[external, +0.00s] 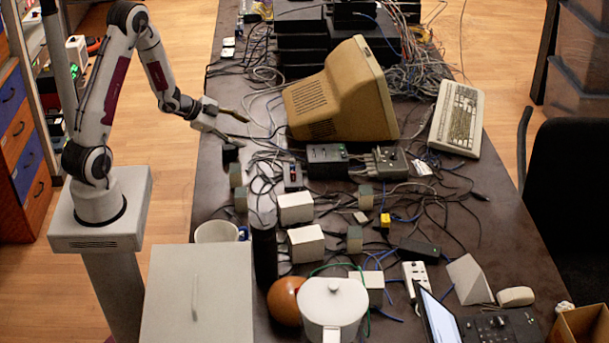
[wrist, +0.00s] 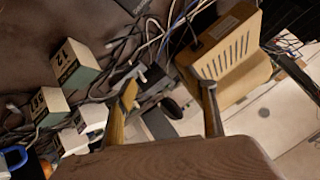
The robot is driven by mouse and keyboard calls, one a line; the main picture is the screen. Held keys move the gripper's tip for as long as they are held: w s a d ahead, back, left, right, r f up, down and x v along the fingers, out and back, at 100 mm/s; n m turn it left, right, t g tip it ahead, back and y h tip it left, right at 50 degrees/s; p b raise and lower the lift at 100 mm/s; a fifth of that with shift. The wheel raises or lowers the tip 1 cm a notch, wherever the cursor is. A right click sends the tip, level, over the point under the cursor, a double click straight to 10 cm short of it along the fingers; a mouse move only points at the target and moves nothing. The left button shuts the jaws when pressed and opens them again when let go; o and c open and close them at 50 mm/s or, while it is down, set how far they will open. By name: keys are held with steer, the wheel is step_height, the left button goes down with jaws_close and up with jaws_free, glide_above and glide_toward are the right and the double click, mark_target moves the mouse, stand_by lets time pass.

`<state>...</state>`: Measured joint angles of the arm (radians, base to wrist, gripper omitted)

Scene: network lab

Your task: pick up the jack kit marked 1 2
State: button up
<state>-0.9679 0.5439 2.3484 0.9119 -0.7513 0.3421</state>
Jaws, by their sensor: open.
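The jack kit marked 1 2 (wrist: 80,67) is a small box with a greenish face and a pale face bearing dark digits. It sits at the upper left of the wrist view, apart from my gripper. In the external view several similar small grey-green boxes stand on the table, and their marks are too small to read. My gripper (wrist: 166,106) is open, with nothing between its fingers, and the kit lies left of its left finger. In the external view my gripper (external: 246,129) hangs over the left side of the table, near the beige monitor.
Another marked box (wrist: 48,106) and a white box (wrist: 90,118) sit close to the kit. Tangled cables (wrist: 118,50) run beside it. The beige monitor (external: 350,95) stands right of my gripper. A black cylinder (external: 264,257) stands near white boxes (external: 296,208).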

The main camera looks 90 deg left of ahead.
steer(key=s+f+t, duration=0.1)
steer(key=f, duration=0.1)
steer(key=s+f+t+h, duration=0.1)
steer(key=s+f, duration=0.2)
steer(key=f, duration=0.1)
steer(key=shift+s+a+f+t+h, duration=0.15)
steer(key=shift+s+t+h, duration=0.1)
steer(key=shift+t+h, duration=0.15)
steer(key=shift+s+d+f+n+t, duration=0.2)
steer(key=shift+s+f+n+t, duration=0.1)
steer(key=shift+s+t, duration=0.25)
steer(key=shift+s+d+f+n+t, duration=0.2)
steer(key=shift+s+f+n+t, duration=0.15)
steer(key=shift+s, duration=0.4)
steer(key=shift+s+d+f+n+t, duration=0.1)
steer(key=shift+s+d+n+t, duration=0.25)
steer(key=shift+s, duration=0.3)
steer(key=shift+s+d+t, duration=0.2)
steer(key=shift+d+t, duration=0.05)
steer(key=n+t, duration=0.2)
glide_toward(236, 176)
steer(key=w+a, duration=0.2)
steer(key=shift+w+a+r, duration=0.15)
steer(key=shift+a+r, duration=0.2)
steer(key=shift+w, duration=0.15)
steer(key=shift+w+a, duration=0.1)
steer(key=shift+w, duration=2.25)
